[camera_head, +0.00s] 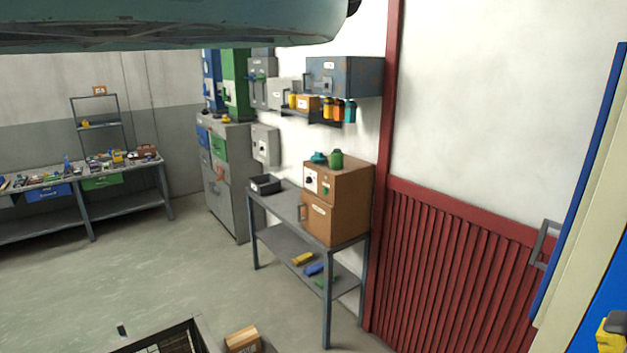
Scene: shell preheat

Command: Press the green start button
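A brown box-like unit (345,210) stands on a grey metal table (285,205) against the wall. Its lower front has a door with a grey handle (302,213). Its upper front carries small white panels (310,178) with tiny red and green marks. A small green spot (326,189) shows on the right panel; it is too small to tell whether it is the start button. A green jar (336,159) and a teal item (319,157) sit on top of the unit. My gripper is not in view.
A black tray (265,185) sits on the table's far end. Yellow and blue items lie on its lower shelf. A cardboard box (243,341) and a dark open crate (165,338) are at the bottom edge. Grey floor (130,270) is clear left of the table.

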